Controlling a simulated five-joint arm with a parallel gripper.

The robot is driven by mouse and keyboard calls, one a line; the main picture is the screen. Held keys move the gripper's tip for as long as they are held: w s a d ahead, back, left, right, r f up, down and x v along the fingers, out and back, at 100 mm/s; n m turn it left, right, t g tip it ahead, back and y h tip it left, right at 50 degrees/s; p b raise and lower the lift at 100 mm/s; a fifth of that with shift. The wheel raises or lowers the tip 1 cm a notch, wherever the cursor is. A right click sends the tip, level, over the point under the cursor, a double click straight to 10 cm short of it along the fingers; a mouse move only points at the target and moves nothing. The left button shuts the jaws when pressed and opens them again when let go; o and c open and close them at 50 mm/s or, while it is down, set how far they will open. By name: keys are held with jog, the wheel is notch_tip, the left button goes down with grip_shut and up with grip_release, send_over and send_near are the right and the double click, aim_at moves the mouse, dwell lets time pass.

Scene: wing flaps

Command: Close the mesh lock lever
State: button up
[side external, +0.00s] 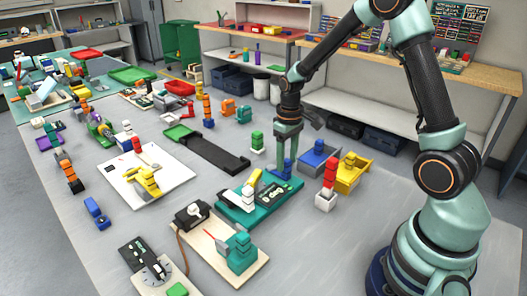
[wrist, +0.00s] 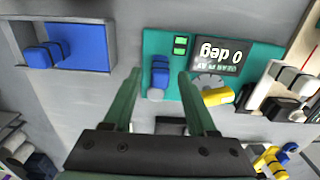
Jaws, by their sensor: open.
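A teal box (side external: 240,207) stands near the middle of the table in the side view. In the wrist view the teal box (wrist: 152,43) carries a dark display reading "0 deg" upside down, a grey dial (wrist: 208,81), a yellow rounded part (wrist: 217,97) and an upright blue part (wrist: 160,72) with a grey round end. No label shows which part is the mesh lock lever. My gripper (wrist: 160,73) is open, its fingers on either side of the blue part in the picture. In the side view my gripper (side external: 284,160) points down at the box's back right corner, by the blue part (side external: 287,169). Contact cannot be told.
A blue tray (side external: 307,168) and a yellow tray (side external: 346,185) stand right of my gripper, with a red block on a white base (side external: 326,200) in front. A wooden board (side external: 215,248) lies in front left. A black flat piece (side external: 215,155) lies behind left.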

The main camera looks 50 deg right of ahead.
jog(key=shift+f, duration=0.6)
grip_shut()
dwell(1.1)
